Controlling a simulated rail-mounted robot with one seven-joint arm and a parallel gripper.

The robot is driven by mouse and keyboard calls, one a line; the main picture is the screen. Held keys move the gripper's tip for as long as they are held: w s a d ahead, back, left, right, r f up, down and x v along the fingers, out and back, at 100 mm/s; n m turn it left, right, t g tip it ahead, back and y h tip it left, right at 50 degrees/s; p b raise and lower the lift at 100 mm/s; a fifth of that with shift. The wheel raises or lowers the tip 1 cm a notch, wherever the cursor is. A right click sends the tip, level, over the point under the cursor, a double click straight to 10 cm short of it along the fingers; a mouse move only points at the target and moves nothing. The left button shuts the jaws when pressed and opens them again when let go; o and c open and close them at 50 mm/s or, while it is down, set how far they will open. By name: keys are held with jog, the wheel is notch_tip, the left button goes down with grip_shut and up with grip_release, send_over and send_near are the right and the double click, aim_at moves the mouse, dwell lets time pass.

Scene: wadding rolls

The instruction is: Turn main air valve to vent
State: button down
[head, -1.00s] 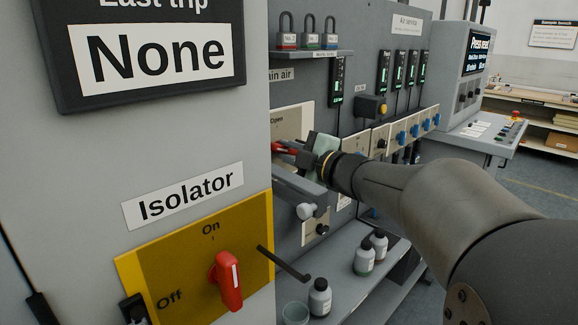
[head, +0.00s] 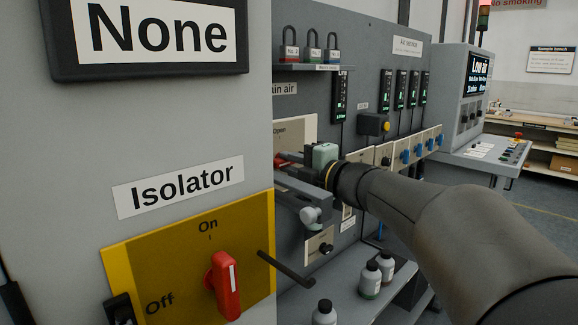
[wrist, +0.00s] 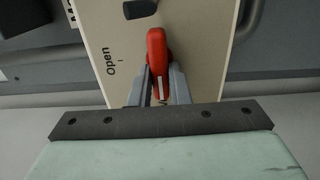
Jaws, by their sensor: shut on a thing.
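The main air valve shows as a cream plate (head: 297,130) marked "Open", beside the grey cabinet, with a red handle (head: 283,160) largely behind my gripper (head: 291,163). In the wrist view, the plate (wrist: 205,40) has "Open" and a tick at its left. The red handle (wrist: 157,50) lies crosswise to that tick, its white-striped end towards my palm. My gripper (wrist: 160,84) is shut on the handle, one grey finger on each side. Any vent marking is hidden or out of view.
The yellow isolator plate (head: 130,270) with its red knob (head: 226,285) stands close at left; a dark rod (head: 285,270) juts out beside it. Bottles (head: 370,278) stand on the lower shelf. A screen (head: 479,72) reads "Low air".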

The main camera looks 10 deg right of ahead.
jog(key=c, duration=1.4)
grip_release()
jog(key=shift+o, duration=0.2)
jog(key=v, duration=1.7)
jog(key=shift+s+d+p, duration=0.15)
jog(key=shift+d+p, duration=0.05)
jog(key=shift+p, duration=0.15)
jog(key=shift+f, duration=0.1)
